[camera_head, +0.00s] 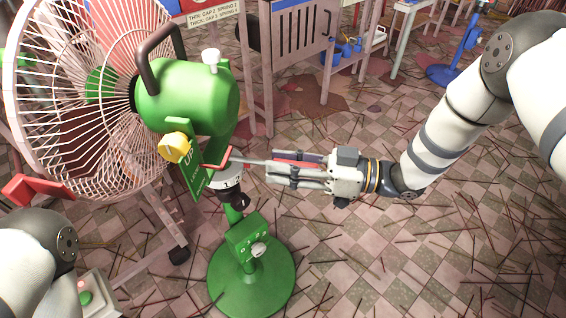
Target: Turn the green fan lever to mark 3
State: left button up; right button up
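The green fan (187,98) stands on a post with a round green base (252,283). A white dial (228,184) with a dark 1 and other marks sits under its motor. A bent red piece (218,160) lies just above the dial, and a thin metal rod (250,162) runs right from it, apparently the lever. My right gripper (272,172) is at the rod's right end, fingers pointing left. A red strip (292,161) shows between the fingers; whether they grip it I cannot tell. Where the lever points is unclear. My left gripper is out of view.
A yellow knob (174,148) is on the motor, left of the lever. A green box (248,238) with numbers and a knob is on the post below. The wire fan guard (75,95) fills the upper left. The tiled floor right of the base holds only scattered sticks.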

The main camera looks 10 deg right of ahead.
jog(key=v, duration=1.2)
